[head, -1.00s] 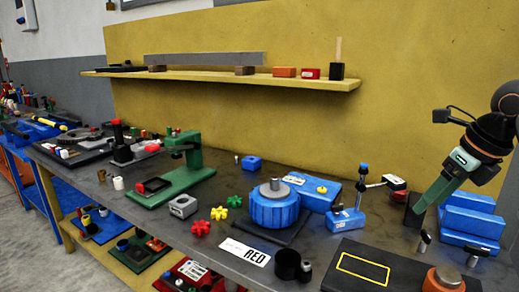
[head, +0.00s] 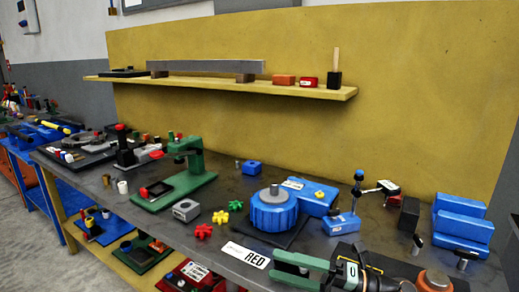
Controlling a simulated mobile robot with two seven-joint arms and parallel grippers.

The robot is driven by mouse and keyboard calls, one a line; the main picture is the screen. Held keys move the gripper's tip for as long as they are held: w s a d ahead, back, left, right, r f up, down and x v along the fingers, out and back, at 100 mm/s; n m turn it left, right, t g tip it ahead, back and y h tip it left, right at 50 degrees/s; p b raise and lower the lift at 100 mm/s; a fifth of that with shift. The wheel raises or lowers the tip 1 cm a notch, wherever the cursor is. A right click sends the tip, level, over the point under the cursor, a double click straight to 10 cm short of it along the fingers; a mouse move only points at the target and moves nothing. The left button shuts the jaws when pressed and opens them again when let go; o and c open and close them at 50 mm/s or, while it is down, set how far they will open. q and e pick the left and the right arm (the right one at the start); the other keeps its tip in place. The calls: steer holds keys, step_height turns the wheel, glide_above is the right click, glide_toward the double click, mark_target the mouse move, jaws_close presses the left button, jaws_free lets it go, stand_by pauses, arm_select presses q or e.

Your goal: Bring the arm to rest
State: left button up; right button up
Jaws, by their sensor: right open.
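My right gripper (head: 276,265) is low in the head view, at the front of the bench. Its green fingers point left and stand apart, with nothing seen between them. Its dark wrist (head: 370,272) comes in from the lower right and covers much of the dark plate with a yellow outline (head: 345,247). The fingers lie just right of and below the white RED label card (head: 246,254); I cannot tell how high above the bench they are. My left gripper is not in view.
A blue round positioner (head: 273,212) stands behind the gripper on the bench (head: 330,262). A blue stepped block (head: 462,225) and a black block (head: 409,214) are at the right. An orange-topped round part (head: 436,281) is close beside the wrist. Yellow and red star knobs (head: 203,231) lie left.

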steer(key=s+d+f+m+t+h+p, duration=0.1)
steer(key=s+d+f+m+t+h, duration=0.1)
steer(key=d+f+m+t+h, duration=0.65)
steer(key=s+d+f+m+t+h+p, duration=0.1)
steer(key=s+f+m+t+h+p, duration=0.3)
steer(key=f+m, duration=1)
steer(key=s+d+f+m+g+h+b, duration=0.1)
steer(key=s+f+m+g+h, duration=0.3)
steer(key=s+f+m+g, duration=0.4)
steer(key=s+d+f+m, duration=0.1)
steer(key=s+f+m, duration=0.1)
steer(key=s, duration=0.4)
steer(key=shift+d+m, duration=0.2)
steer(key=shift+m, duration=0.35)
steer(key=shift+w, duration=0.1)
